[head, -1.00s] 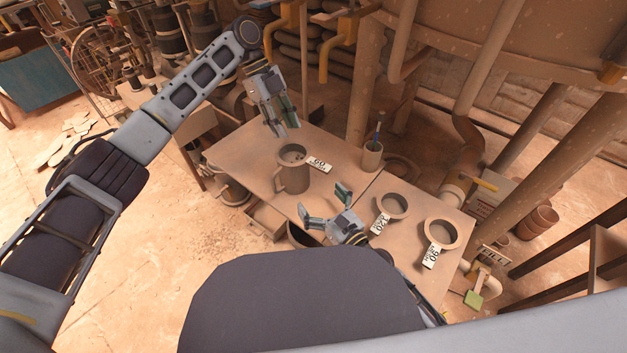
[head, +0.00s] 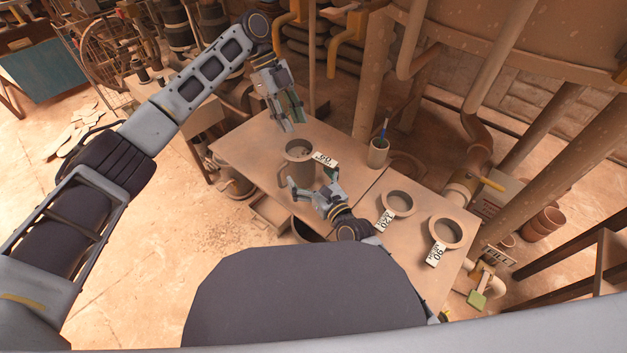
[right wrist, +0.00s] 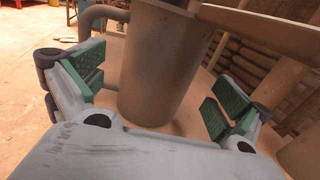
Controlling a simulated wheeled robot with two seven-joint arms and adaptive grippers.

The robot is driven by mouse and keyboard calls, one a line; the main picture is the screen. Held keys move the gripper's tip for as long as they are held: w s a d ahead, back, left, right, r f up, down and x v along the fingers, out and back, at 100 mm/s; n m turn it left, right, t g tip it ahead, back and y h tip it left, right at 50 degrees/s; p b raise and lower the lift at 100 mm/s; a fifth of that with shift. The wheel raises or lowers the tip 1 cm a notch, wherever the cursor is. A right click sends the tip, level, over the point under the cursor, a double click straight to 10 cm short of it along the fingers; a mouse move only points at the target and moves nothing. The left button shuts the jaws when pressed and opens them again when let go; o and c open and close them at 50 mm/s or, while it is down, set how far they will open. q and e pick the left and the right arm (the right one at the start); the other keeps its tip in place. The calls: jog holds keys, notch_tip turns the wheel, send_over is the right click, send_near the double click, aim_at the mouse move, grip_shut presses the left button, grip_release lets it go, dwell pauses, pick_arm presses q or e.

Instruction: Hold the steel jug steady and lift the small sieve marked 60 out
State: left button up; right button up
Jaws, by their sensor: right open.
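The steel jug (head: 298,178) stands upright on the table; it also shows in the right wrist view (right wrist: 160,70). The small sieve marked 60 (head: 299,149) sits in its mouth, its labelled handle (head: 325,159) pointing right. My right gripper (head: 312,180) is open, one finger on each side of the jug's body; in the right wrist view the jug stands between the green pads with gaps visible. My left gripper (head: 292,122) hangs above and behind the jug, pointing down, apart from the sieve. I cannot tell whether its fingers are open.
Two other sieves lie on the right of the table (head: 245,150): one marked 120 (head: 398,203) and one marked 90 (head: 446,232). A cup with a blue stick (head: 378,153) stands at the back edge. A thick pillar (head: 372,80) rises behind the table.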

aim_at(301, 165)
jog(key=shift+x, duration=2.3)
jog(key=shift+c, duration=0.4)
